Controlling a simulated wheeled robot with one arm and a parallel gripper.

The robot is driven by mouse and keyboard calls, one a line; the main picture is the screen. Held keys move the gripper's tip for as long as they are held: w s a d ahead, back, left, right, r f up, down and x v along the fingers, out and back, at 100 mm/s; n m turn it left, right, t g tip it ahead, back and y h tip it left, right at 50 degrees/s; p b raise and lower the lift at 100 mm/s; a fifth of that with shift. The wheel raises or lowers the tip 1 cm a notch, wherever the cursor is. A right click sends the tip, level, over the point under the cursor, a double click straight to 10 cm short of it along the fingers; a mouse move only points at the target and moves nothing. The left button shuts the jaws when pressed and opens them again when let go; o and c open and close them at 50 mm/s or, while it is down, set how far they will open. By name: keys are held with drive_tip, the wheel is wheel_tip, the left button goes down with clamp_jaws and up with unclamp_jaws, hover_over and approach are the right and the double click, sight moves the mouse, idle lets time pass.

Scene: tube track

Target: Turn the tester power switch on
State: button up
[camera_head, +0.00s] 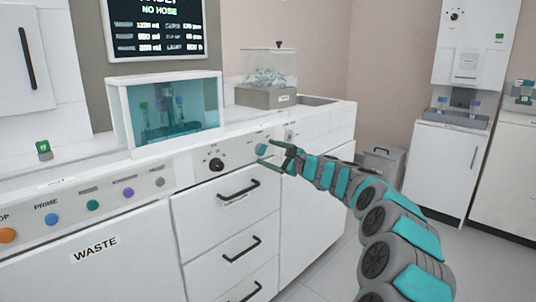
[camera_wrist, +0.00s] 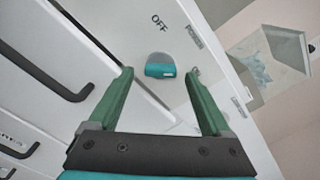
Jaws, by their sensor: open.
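In the head view the teal switch (camera_head: 261,149) is on the counter's front strip. In the wrist view the switch shows just beyond the gap between the two green fingertips (camera_wrist: 159,74). I cannot tell whether they touch the panel.
A black knob (camera_head: 216,164) and coloured buttons (camera_head: 93,205) line the strip to the left. Drawers with black handles (camera_head: 238,188) are below. A teal-windowed case (camera_head: 172,112) and a clear box (camera_head: 270,70) stand on the counter above.

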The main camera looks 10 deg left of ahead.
drive_tip(key=b+v, duration=0.1)
drive_tip(key=v, duration=0.5)
drive_tip(key=shift+s+d, duration=0.25)
drive_tip(key=shift+d, duration=0.05)
